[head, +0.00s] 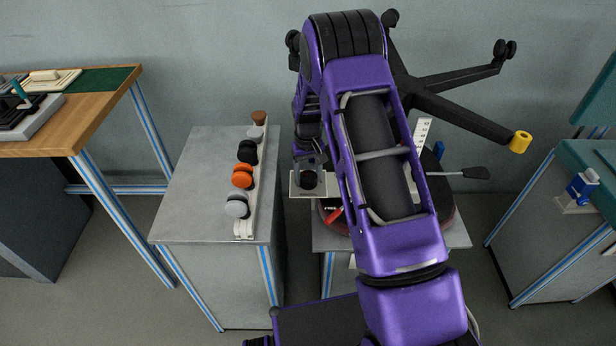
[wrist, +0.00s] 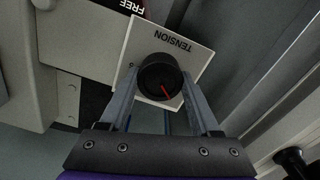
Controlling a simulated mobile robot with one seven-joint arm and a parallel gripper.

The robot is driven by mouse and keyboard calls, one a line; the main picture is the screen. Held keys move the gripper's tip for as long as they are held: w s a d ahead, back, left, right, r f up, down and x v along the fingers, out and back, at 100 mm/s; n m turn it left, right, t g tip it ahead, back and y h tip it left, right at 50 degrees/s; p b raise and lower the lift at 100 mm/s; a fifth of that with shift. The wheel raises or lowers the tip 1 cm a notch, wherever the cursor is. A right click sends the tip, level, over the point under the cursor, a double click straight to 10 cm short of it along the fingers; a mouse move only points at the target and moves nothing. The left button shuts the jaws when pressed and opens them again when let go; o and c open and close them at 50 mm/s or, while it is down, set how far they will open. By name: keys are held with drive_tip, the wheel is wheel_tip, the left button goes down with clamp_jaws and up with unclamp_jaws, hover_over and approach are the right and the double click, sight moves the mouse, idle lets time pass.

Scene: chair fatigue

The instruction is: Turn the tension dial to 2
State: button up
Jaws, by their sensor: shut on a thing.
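The tension dial (wrist: 158,72) is a round black knob with a red pointer mark, on a white plate (wrist: 196,53) lettered TENSION. In the wrist view the lettering is upside down and the red mark points to the lower right. My gripper (wrist: 160,82) is shut on the dial, one finger on each side. In the head view the dial (head: 309,181) shows dark on its white plate (head: 296,190), below my gripper (head: 309,164). My purple arm hides much of the area to its right.
A grey cabinet (head: 205,175) at left carries a row of casters, orange, black and grey. An upturned black chair base (head: 455,110) with a yellow-tipped leg (head: 520,142) reaches out at right. A red lever (head: 334,214) sits near the dial. Floor shows between the benches.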

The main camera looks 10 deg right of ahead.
sight(308, 176)
drive_tip(key=shift+m, duration=1)
drive_tip(key=o, duration=1.4)
drive_tip(key=shift+r, duration=0.1)
wheel_tip(308, 176, up, 17)
drive_tip(key=shift+r+p, duration=0.1)
drive_tip(key=shift+p, duration=0.65)
